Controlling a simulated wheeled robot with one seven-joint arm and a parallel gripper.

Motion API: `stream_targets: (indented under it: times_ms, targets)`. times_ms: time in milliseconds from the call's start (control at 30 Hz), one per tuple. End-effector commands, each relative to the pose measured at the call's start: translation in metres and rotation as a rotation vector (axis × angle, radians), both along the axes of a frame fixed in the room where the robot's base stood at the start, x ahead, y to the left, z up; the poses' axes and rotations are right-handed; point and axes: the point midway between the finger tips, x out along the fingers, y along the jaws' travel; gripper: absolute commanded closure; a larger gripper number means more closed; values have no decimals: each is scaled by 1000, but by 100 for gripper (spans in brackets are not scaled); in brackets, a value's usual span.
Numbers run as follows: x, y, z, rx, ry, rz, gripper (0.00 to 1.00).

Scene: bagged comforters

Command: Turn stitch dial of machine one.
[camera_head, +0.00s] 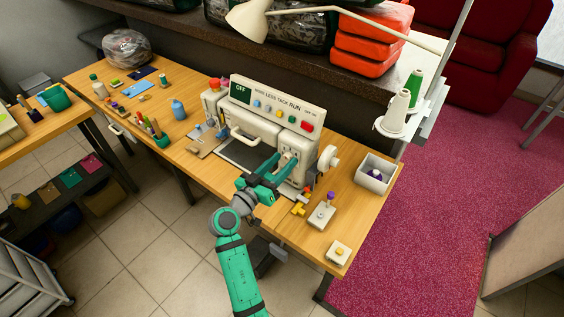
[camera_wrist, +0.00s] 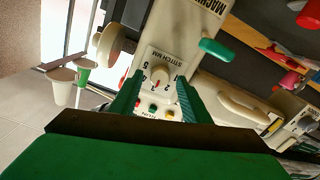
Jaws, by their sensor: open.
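The cream sewing machine (camera_head: 268,130) stands on the wooden table, with a control panel along its top reading "OFF" and "RUN". In the wrist view the machine's face (camera_wrist: 178,28) shows the stitch dial (camera_wrist: 159,76), with a red pointer, numbers around it and the label "STITCH MM". My gripper (camera_head: 278,168) is at the front of the machine's right-hand end. In the wrist view my gripper (camera_wrist: 156,98) is open, its two green fingers on either side of the dial area. I cannot tell whether they touch the dial. In the head view the arm hides the dial.
Yellow pieces (camera_head: 299,208), a small block with a purple knob (camera_head: 322,214) and a grey bin (camera_head: 376,173) lie right of my gripper. Thread cones (camera_head: 396,112) stand behind. A handwheel (camera_head: 328,158) sticks out from the machine's right. The table's front edge (camera_head: 240,203) is close.

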Motion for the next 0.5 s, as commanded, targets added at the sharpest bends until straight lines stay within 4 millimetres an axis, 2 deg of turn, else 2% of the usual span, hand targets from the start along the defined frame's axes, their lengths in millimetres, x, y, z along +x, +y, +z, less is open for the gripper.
stream_targets:
  times_ms: [367,500]
  targets:
    - [4,-3,0,1,1,0,57]
    - [4,-3,0,0,0,1,88]
